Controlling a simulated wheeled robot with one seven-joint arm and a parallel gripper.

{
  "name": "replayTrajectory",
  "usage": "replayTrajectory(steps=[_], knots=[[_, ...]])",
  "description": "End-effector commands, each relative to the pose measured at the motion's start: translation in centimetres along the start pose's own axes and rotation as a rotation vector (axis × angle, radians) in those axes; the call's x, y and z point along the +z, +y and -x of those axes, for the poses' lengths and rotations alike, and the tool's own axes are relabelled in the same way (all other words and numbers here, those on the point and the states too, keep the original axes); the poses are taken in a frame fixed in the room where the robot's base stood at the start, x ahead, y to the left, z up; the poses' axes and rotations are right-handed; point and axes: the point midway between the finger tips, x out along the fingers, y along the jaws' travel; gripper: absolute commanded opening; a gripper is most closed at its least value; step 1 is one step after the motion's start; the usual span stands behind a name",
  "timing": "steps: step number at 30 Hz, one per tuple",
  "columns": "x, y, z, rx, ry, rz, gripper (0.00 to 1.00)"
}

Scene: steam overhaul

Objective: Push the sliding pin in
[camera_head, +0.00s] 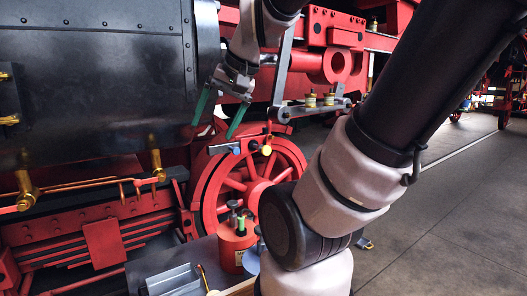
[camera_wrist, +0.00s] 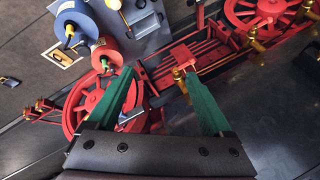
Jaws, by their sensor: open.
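The sliding pin cannot be told for certain. A small pale bar (camera_head: 220,148) with a blue end sits at the upper part of the red spoked wheel (camera_head: 207,190), beside a yellow knob (camera_head: 266,150) on a red fitting. My gripper (camera_head: 212,129) is open and empty, its green fingers pointing down just above and left of that bar. In the wrist view my gripper (camera_wrist: 159,78) has its two green fingers spread apart. A blue-grey piece (camera_wrist: 131,117) shows between them, near the left finger and partly hidden.
The dark locomotive body (camera_head: 95,75) stands close at the left. Brass valves (camera_head: 156,160) and red piping lie below it. A red canister (camera_head: 236,243) and a grey tray (camera_head: 178,281) stand in front of the wheel. Open floor (camera_head: 450,210) lies at the right.

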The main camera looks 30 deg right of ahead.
Motion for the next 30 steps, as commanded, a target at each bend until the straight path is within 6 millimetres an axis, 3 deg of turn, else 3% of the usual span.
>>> replayTrajectory(steps=[3,8,13,17,20,23,27,30], knots=[[-0.5,-0.1,-3.3,-0.030,-0.149,-0.190,0.84],[-2.3,-0.8,-7.2,-0.141,-0.324,-0.481,0.84],[-6.4,-0.5,-10.8,-0.320,-0.444,-0.810,0.84],[-11.0,1.2,-13.0,-0.494,-0.478,-1.069,0.84],[-15.0,3.9,-14.6,-0.643,-0.467,-1.271,0.84],[-19.1,7.9,-16.0,-0.804,-0.419,-1.471,0.84],[-23.7,15.6,-17.6,-1.026,-0.294,-1.733,0.84],[-25.6,21.0,-18.4,-1.154,-0.186,-1.879,0.84]])
